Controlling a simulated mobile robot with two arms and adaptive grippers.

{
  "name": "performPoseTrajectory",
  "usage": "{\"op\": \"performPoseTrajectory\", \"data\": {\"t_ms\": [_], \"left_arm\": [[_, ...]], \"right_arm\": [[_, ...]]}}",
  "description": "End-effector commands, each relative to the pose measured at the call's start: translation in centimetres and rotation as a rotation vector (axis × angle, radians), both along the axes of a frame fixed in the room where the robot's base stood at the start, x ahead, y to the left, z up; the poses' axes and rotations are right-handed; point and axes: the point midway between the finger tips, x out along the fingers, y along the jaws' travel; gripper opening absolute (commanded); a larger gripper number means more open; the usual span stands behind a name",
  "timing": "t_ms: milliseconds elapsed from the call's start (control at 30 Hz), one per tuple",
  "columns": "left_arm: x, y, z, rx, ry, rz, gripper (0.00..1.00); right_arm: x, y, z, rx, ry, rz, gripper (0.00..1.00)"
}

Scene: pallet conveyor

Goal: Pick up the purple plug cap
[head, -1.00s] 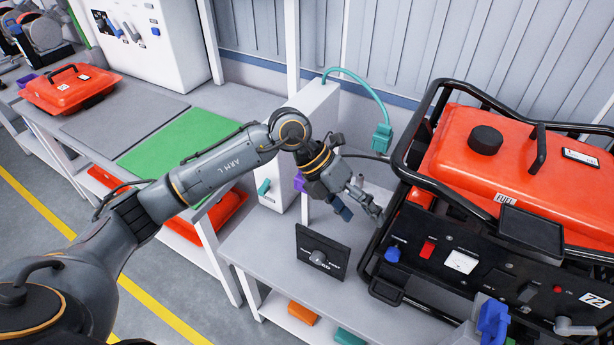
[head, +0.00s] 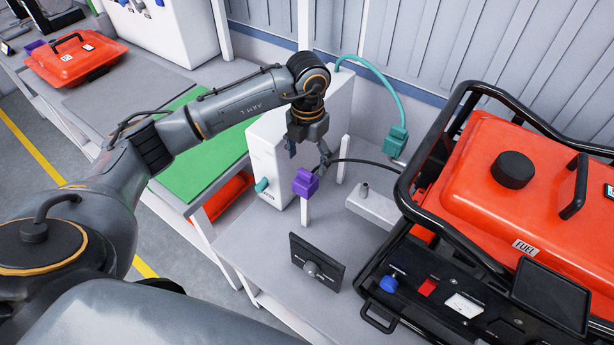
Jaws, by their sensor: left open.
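The purple plug cap (head: 305,183) is at the top of a short white post on the grey table, in front of a white box. My left gripper (head: 308,158) points down just above and behind it. Its two fingers are spread, with one finger to the left and the other close to the cap's upper right. It holds nothing, and I cannot tell whether the right finger touches the cap. My right gripper is not in view.
The white box (head: 268,160) with a teal plug stands left of the cap. A black cable (head: 365,161) runs right towards the generator's black frame (head: 440,225). A black dial panel (head: 316,262) stands in front. A teal cable and connector (head: 396,140) hang behind.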

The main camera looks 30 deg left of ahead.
Motion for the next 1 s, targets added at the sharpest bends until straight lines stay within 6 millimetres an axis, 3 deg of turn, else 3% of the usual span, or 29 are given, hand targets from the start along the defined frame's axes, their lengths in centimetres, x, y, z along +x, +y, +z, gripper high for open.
{"op": "performPoseTrajectory", "data": {"t_ms": [100,200,367,500,700,1000], "left_arm": [[-0.1,0.0,-2.1,-0.001,0.003,-0.001,0.74],[0.0,-0.1,-3.3,-0.002,0.001,-0.001,0.74],[-0.1,0.0,-4.2,-0.002,0.001,-0.002,0.74],[-0.4,0.3,-5.9,-0.001,0.005,0.001,0.74],[-0.3,0.4,-8.7,-0.003,0.0,-0.001,0.74],[-0.3,0.4,-9.2,-0.001,-0.002,-0.002,0.72]], "right_arm": [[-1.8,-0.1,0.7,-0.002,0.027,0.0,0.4],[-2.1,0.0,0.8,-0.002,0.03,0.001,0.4],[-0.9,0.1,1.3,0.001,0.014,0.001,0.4],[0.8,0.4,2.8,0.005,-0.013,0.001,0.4],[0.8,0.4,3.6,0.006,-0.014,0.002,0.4],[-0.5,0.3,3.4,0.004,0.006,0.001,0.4]]}}
